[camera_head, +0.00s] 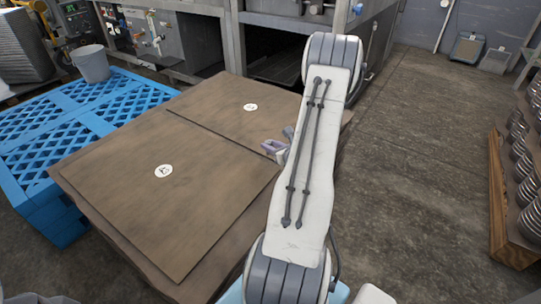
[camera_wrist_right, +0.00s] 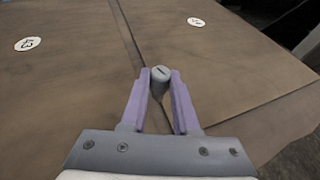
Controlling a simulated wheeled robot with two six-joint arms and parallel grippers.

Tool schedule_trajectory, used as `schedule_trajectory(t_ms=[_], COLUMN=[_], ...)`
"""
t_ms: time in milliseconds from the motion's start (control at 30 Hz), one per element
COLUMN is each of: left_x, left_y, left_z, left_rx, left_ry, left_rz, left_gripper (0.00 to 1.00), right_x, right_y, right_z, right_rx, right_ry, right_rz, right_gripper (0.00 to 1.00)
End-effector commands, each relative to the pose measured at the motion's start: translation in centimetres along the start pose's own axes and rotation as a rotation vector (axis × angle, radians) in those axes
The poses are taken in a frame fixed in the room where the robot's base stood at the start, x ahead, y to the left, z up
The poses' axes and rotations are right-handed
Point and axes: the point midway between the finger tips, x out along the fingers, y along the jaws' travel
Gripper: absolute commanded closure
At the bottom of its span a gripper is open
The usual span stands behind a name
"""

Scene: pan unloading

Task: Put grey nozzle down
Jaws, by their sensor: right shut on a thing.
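My right gripper (camera_head: 273,147) is over the right edge of the brown table in the head view, partly hidden behind my own arm. In the right wrist view its two purple fingers (camera_wrist_right: 160,88) are closed on the grey nozzle (camera_wrist_right: 160,74). The nozzle's rounded top with a dark slot shows between the fingertips. Its lower part is hidden, and I cannot tell whether it touches the table. My left gripper is not in view.
The brown table top (camera_head: 120,215) has two panels with round white labels (camera_head: 163,171) and is otherwise clear. A blue pallet (camera_head: 90,115) with a grey bucket (camera_head: 92,65) stands left. A wooden rack (camera_head: 500,215) of round metal parts stands far right.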

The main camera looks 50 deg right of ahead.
Motion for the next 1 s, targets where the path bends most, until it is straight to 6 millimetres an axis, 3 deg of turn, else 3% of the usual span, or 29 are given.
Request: schedule_trajectory(t_ms=[100,200,600,633,700,1000], left_x=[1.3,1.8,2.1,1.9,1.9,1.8], left_y=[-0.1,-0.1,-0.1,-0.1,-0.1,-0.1], left_z=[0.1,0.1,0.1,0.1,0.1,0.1], left_rx=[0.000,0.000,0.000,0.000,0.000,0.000], left_ry=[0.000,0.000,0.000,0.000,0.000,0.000], left_rz=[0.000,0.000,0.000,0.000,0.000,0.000], left_gripper=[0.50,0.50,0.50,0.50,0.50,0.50], right_x=[0.8,1.1,1.3,1.2,1.2,1.2], right_y=[0.0,0.0,0.0,0.0,0.0,0.0], right_z=[-2.2,-3.2,-3.6,-3.4,-3.4,-3.3], right_rx=[0.002,0.001,0.000,0.000,0.000,0.000], right_ry=[0.002,0.000,0.000,0.000,0.000,0.000], right_rz=[0.000,-0.001,0.000,0.000,0.000,0.000], right_gripper=[1.00,1.00,1.00,0.60,0.41,0.41])
